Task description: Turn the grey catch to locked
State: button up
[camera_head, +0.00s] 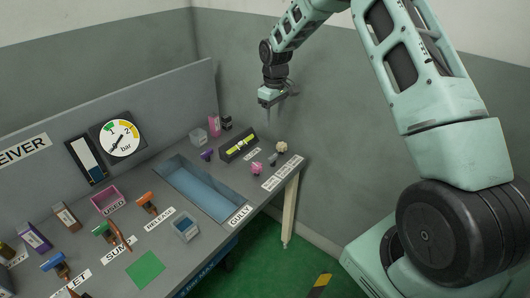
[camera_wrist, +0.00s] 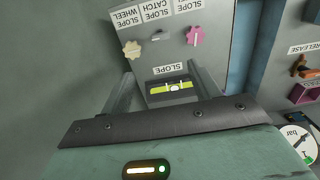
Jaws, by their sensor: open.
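The grey catch (camera_head: 273,159) is a small lever on the bench's right end, between a cream wheel (camera_head: 281,147) and a magenta wheel (camera_head: 257,169). In the wrist view the catch (camera_wrist: 158,37) lies between the same two wheels, beside a SLOPE CATCH label (camera_wrist: 155,10). It is too small to tell which setting it points to. My gripper (camera_head: 268,110) is open and empty, held above the bench's far right end, apart from the catch. In the wrist view its two fingers (camera_wrist: 160,70) straddle the SLOPE label and level.
A dark box with a yellow-green level (camera_head: 239,146) stands close to the catch. A blue basin (camera_head: 200,188) is sunk in the bench. A purple part (camera_head: 207,155), a clear block (camera_head: 198,136) and a pink block (camera_head: 214,125) stand behind. Air around the gripper is free.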

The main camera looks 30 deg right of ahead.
aim_at(273, 156)
notch_tip(273, 156, down, 16)
jog(key=shift+s+f+p, duration=0.1)
jog(key=shift+f+p, duration=0.15)
jog(key=shift+p, duration=0.15)
jog(key=c, duration=1)
